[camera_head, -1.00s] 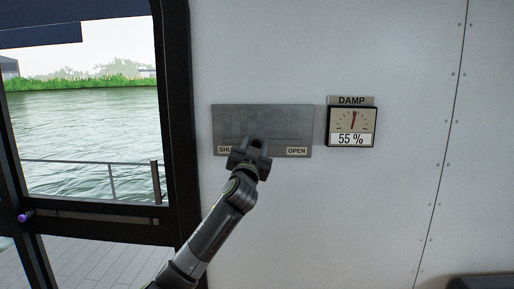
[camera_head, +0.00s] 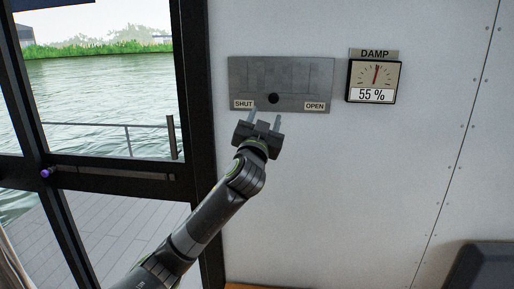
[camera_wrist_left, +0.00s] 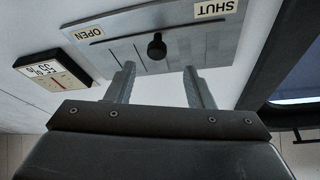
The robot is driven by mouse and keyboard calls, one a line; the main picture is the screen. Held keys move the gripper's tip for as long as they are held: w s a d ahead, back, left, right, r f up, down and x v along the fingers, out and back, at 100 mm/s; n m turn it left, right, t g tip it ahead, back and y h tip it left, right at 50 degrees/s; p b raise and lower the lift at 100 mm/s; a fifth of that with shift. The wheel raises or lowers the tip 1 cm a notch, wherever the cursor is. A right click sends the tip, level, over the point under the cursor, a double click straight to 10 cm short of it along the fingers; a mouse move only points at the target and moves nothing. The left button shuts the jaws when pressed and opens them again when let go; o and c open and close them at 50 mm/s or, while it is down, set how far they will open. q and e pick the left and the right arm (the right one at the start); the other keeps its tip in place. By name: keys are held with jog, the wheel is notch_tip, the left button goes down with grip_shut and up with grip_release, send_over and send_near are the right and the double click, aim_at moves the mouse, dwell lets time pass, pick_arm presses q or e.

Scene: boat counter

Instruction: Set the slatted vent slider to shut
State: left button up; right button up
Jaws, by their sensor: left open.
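The vent is a grey metal panel (camera_head: 300,75) on the white wall, with a SHUT label (camera_head: 243,104) at its lower left and an OPEN label (camera_head: 315,106) at its lower right. Its round black slider knob (camera_head: 273,98) stands about midway between the labels, slightly nearer SHUT. My left gripper (camera_head: 266,119) is open and empty, just below the knob and apart from it. In the left wrist view, where the labels appear upside down, the knob (camera_wrist_left: 156,46) shows beyond and between the open fingers (camera_wrist_left: 160,75). My right gripper is out of view.
A DAMP gauge (camera_head: 374,81) reading 55 % hangs right of the panel. A dark-framed glass door or window (camera_head: 195,100) stands to the left, with water outside. The wall below the panel is clear. A dark rounded object (camera_head: 485,268) shows at lower right.

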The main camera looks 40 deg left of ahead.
pick_arm(q)
jog(key=b+v, duration=0.2)
jog(key=v, duration=0.6)
jog(key=shift+s, duration=0.25)
jog(key=shift+f, duration=0.15)
